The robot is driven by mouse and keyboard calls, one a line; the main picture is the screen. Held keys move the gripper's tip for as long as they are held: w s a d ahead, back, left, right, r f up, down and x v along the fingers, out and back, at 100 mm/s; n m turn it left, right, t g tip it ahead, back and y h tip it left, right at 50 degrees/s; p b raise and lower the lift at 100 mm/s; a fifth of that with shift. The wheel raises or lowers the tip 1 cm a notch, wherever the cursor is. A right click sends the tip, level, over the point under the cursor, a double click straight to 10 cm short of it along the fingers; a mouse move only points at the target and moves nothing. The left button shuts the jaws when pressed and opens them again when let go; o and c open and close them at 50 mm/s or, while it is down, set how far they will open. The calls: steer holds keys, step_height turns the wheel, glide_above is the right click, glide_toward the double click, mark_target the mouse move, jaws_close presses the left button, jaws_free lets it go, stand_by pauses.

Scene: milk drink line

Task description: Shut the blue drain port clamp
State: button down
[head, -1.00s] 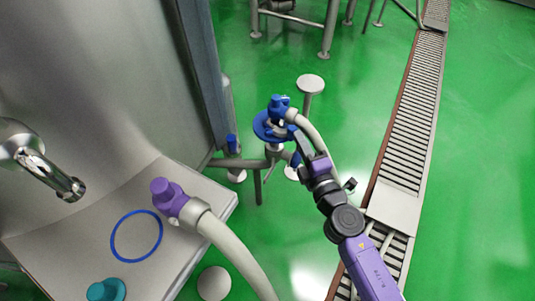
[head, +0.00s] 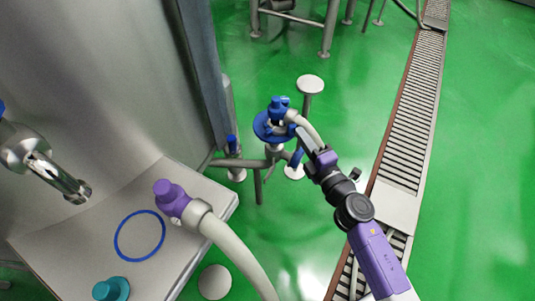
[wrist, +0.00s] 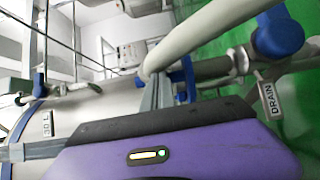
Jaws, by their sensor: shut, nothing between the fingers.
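The drain port stands at mid-picture in the head view, with a blue round clamp part (head: 262,126) around it and a blue elbow cap (head: 279,104) on top. A pale hose (head: 303,125) runs from the cap. My gripper (head: 299,132) is shut and empty, its fingertips just right of the port by the hose. In the wrist view its grey fingers (wrist: 160,92) point at a blue part (wrist: 187,76) behind the hose (wrist: 205,30). I cannot tell if they touch it. Whether the clamp is open or shut cannot be made out.
A blue handle (wrist: 279,34) and a DRAIN tag (wrist: 267,97) hang right of the fingers in the wrist view. A steel shelf (head: 195,240) with a purple hose end (head: 171,197) is at left.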

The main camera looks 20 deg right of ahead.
steer(key=shift+w+d+p, duration=1.05)
steer(key=shift+w+p, duration=0.05)
steer(key=shift+w, duration=0.25)
